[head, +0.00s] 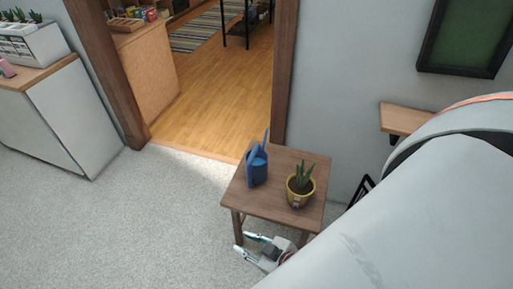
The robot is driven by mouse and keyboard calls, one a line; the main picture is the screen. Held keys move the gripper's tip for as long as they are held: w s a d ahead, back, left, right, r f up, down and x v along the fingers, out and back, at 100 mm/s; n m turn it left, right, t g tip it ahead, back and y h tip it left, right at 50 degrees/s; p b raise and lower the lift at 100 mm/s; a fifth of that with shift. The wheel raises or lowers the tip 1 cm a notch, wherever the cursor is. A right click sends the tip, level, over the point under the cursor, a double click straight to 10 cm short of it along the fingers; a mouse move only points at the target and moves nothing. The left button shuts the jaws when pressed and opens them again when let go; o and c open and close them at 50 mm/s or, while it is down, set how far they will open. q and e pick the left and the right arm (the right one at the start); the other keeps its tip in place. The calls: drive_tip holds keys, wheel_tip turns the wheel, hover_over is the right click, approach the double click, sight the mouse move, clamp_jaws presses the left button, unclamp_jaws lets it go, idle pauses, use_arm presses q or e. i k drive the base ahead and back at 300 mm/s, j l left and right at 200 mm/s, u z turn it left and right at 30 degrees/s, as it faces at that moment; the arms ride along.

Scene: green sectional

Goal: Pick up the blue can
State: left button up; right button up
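A blue can (257,167), shaped like a watering can with a spout and handle, stands upright on a small wooden table (239,196). My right gripper (249,245) is low in front of the table, below the level of its top and apart from the can. Its two fingers are spread, with nothing visible between them. My large white arm link covers the lower right of the view. My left gripper is not in view.
A potted plant (300,187) in a yellow pot stands on the table, right of the can. A wooden shelf (404,118) juts from the right wall. A doorway lies behind the table. A white cabinet (75,120) stands at left. The carpet (150,220) between is clear.

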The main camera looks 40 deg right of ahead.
sight(256, 159)
drive_tip(key=l, duration=0.65)
drive_tip(key=k+l, duration=0.15)
drive_tip(key=l, duration=1.1)
